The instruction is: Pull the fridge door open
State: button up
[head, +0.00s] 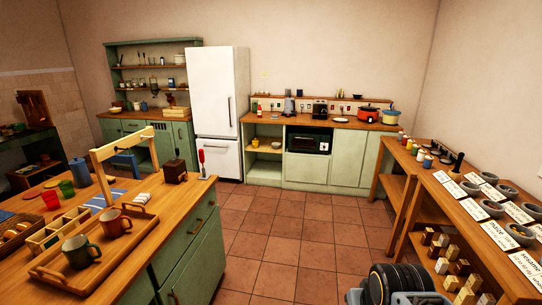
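The white fridge (213,92) stands against the back wall, left of centre. Its tall upper door has a dark vertical handle (229,111) near the right edge. A lower white door (220,160) sits beneath it, with a short dark handle near its top. Both doors look shut. Dark and grey parts of my arm show at the bottom right, far from the fridge. My gripper's fingers cannot be made out.
A wooden-topped island (130,235) with a tray and mugs fills the left front. A green counter (331,168) stands right of the fridge. Shelving with bowls and labels (455,200) lines the right. The tiled floor (290,230) between is clear toward the fridge.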

aim_at(211, 71)
jog(key=u, duration=0.2)
jog(key=i, duration=2.3)
jog(key=u, duration=0.6)
jog(key=i, duration=2.5)
jog(key=u, duration=0.3)
jog(key=i, duration=1.85)
jog(key=u, duration=0.1)
